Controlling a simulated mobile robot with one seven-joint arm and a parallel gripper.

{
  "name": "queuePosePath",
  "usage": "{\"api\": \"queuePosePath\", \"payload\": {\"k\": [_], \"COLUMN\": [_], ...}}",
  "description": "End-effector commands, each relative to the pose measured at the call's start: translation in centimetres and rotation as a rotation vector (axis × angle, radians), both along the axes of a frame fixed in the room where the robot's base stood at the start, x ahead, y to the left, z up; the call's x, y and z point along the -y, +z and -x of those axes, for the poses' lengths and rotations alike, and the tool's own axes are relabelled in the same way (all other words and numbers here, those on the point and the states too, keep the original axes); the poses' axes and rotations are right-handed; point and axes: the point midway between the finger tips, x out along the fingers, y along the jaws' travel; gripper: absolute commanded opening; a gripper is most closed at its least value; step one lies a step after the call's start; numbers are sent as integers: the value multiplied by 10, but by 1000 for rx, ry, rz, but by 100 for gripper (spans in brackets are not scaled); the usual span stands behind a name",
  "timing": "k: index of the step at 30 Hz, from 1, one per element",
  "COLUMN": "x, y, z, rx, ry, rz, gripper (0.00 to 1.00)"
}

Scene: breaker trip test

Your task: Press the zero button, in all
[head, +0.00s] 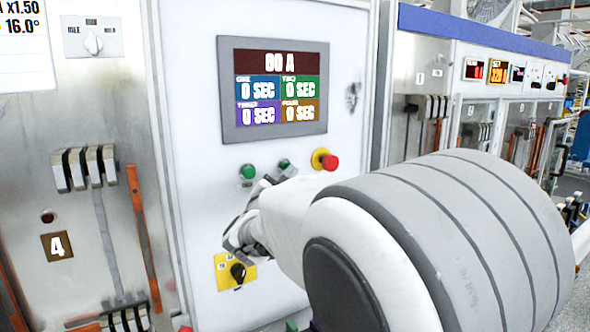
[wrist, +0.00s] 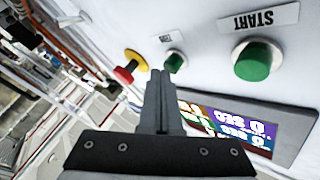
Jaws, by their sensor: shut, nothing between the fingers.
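Two green buttons sit on the white panel below the screen. In the wrist view the larger one, the START button (wrist: 257,60), is under a START label; in the head view the left green button (head: 247,171) has a small label under it. The other green button (wrist: 174,61) has a label too small to read, so I cannot confirm it as the zero button; it also shows in the head view (head: 284,163). My gripper (wrist: 160,76) is shut and empty, its tips close beside this button. I cannot tell whether they touch it.
A red mushroom button (head: 331,162) on a yellow collar is right of the green buttons. A black knob on a yellow plate (head: 223,272) is lower down. My arm hides much of the lower right.

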Motion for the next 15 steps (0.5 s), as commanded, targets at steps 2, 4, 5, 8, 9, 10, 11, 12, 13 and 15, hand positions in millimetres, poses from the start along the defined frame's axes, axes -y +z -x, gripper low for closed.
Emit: {"api": "queuePosePath", "payload": {"k": [2, 4, 5, 8, 9, 10, 11, 12, 13, 15], "x": [3, 5, 6, 7, 7, 6, 6, 6, 6, 7], "y": [-1, -2, -2, -1, 0, 0, 0, 0, 0, -1], "z": [4, 7, 8, 10, 10, 10, 10, 10, 10, 10], "rx": [0, 0, -1, 0, 0, 0, 0, 0, 0, 0], "ry": [0, 0, 1, 0, 0, 0, 0, 0, 0, 0], "rz": [-2, -1, 0, 0, 0, 0, 0, 0, 0, 0], "gripper": [0, 0, 0, 0, 0, 0, 0, 0, 0, 0]}}
